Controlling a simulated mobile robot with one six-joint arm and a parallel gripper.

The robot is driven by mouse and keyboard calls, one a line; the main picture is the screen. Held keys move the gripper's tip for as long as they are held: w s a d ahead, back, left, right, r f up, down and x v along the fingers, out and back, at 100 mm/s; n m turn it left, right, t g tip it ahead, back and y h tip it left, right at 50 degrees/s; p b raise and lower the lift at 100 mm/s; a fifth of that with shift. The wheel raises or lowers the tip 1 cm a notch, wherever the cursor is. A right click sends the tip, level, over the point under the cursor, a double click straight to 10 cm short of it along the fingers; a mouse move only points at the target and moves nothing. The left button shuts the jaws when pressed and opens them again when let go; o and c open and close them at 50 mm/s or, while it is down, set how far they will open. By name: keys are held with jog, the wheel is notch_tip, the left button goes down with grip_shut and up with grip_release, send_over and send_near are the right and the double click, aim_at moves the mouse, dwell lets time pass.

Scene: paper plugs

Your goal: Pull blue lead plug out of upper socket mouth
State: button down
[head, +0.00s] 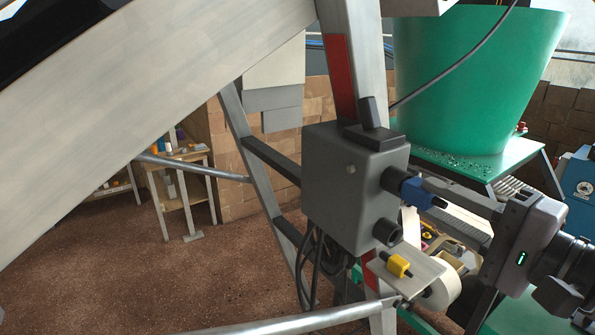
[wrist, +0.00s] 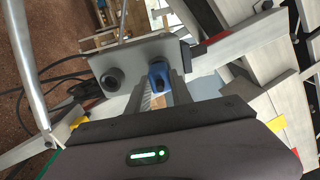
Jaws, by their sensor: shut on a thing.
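The blue lead plug (head: 416,194) sits at the upper socket mouth (head: 393,180) on the right side of a grey box (head: 345,185); how deep it goes in is hidden. My gripper (head: 424,188) reaches in from the right and is shut on the blue plug. In the wrist view the blue plug (wrist: 158,74) shows between the two fingers (wrist: 163,88), against the grey box (wrist: 140,62). The lower socket mouth (head: 388,232) is a dark open ring, also seen in the wrist view (wrist: 112,80).
A yellow plug (head: 398,266) lies on a small shelf (head: 418,275) below the box. Dark cables (head: 318,262) hang under the box. A metal frame post (head: 350,70) stands behind it. A large green hopper (head: 475,80) and a blue machine (head: 578,190) are at right.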

aim_at(434, 201)
jog(key=shift+b, duration=0.3)
jog(key=shift+s+d+b, duration=0.3)
jog(key=shift+s+b, duration=0.05)
jog(key=shift+s, duration=0.15)
jog(key=shift+s+d, duration=0.1)
jog(key=shift+s, duration=0.05)
jog(key=shift+b+v, duration=1.15)
jog(key=shift+v, duration=0.15)
jog(key=b+v, duration=0.3)
